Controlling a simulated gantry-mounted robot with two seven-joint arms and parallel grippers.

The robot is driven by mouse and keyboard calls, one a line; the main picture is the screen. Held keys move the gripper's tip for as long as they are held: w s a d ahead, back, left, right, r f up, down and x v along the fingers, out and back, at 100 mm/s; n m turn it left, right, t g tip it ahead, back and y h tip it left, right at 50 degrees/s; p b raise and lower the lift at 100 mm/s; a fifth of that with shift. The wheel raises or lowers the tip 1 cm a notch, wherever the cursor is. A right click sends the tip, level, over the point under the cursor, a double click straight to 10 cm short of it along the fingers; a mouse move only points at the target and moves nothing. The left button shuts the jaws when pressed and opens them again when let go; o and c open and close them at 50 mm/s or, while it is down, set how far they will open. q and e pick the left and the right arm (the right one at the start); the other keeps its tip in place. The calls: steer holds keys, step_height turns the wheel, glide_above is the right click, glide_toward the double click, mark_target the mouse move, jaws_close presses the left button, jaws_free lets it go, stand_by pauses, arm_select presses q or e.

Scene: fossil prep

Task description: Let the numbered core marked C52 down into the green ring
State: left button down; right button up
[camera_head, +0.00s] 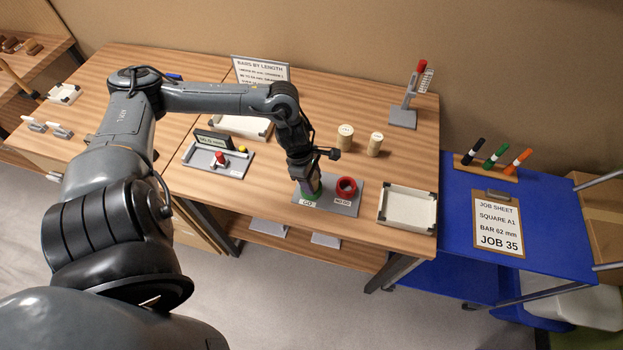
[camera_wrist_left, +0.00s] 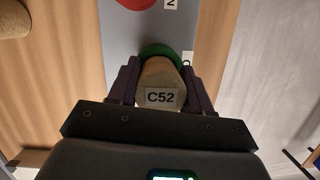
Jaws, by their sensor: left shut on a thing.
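The tan core marked C52 (camera_wrist_left: 160,82) is between the two fingers of my left gripper (camera_wrist_left: 163,88), which is shut on it. The green ring (camera_wrist_left: 158,49) shows just beyond and around the core's far side in the left wrist view. In the head view my left gripper (camera_head: 308,182) points down over the green ring (camera_head: 308,192) on the grey plate, by the label GO. The gripper hides the core there. How deep the core sits in the ring, I cannot tell. My right gripper does not show.
The red ring (camera_head: 346,188) stands beside the green one on the grey plate (camera_head: 325,204), by the label NO GO. Two tan cores (camera_head: 345,138) (camera_head: 375,144) stand behind. A white tray (camera_head: 407,207) lies to the right, and a grey stand (camera_head: 403,115) is at the back.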

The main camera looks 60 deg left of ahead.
arm_select(q)
steer(key=shift+r, duration=0.1)
steer(key=shift+r+p, duration=1.7)
steer(key=shift+r, duration=0.9)
